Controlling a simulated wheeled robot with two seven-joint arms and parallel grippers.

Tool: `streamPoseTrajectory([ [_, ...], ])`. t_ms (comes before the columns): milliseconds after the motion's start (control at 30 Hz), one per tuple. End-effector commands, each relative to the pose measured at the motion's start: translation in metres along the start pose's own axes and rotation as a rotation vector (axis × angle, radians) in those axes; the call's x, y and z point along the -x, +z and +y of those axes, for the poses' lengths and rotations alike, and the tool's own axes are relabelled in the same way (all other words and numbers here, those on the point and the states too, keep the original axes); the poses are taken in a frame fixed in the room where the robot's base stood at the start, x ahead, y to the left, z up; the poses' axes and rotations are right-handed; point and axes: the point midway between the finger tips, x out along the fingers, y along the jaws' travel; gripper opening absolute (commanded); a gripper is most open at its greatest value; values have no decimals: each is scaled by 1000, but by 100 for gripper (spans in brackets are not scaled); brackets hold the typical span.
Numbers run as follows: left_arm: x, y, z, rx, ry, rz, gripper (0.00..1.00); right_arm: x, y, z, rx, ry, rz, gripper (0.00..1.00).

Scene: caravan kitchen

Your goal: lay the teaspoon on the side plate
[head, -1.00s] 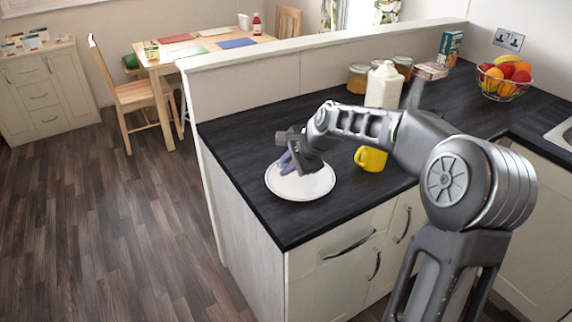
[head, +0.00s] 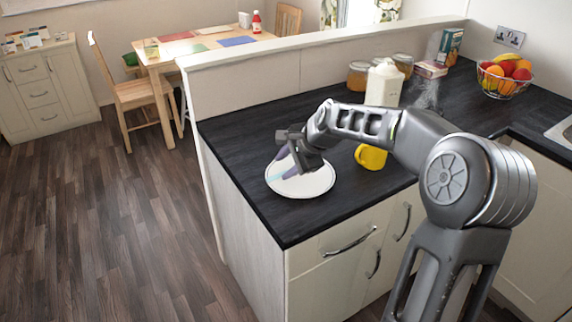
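The white side plate (head: 312,186) lies on the dark worktop near its left front corner. My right gripper (head: 291,163) points down over the back left part of the plate and hides some of it. A small bluish-purple sliver shows at its fingertips, against the plate. I cannot tell whether this is the teaspoon or part of the fingers, nor whether the fingers are apart. No teaspoon can be made out clearly. My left gripper is out of view.
A yellow mug (head: 370,157) stands right of the plate, close to my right forearm. A white bottle (head: 383,84), jars (head: 358,76) and a wire fruit bowl (head: 505,77) stand farther back. A low partition wall (head: 240,97) edges the worktop. Bare worktop lies behind the plate.

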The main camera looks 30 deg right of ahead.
Motion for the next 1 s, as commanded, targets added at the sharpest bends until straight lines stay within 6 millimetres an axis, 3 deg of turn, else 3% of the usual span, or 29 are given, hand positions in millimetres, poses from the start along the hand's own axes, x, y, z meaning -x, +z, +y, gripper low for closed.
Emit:
streamPoseTrajectory([
  [167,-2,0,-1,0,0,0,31,11,0,0,0,-2,1,37],
  [600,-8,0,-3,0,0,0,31,74,0,0,0,-2,0,37],
  [1000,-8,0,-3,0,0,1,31,78,0,0,0,0,0,37],
])
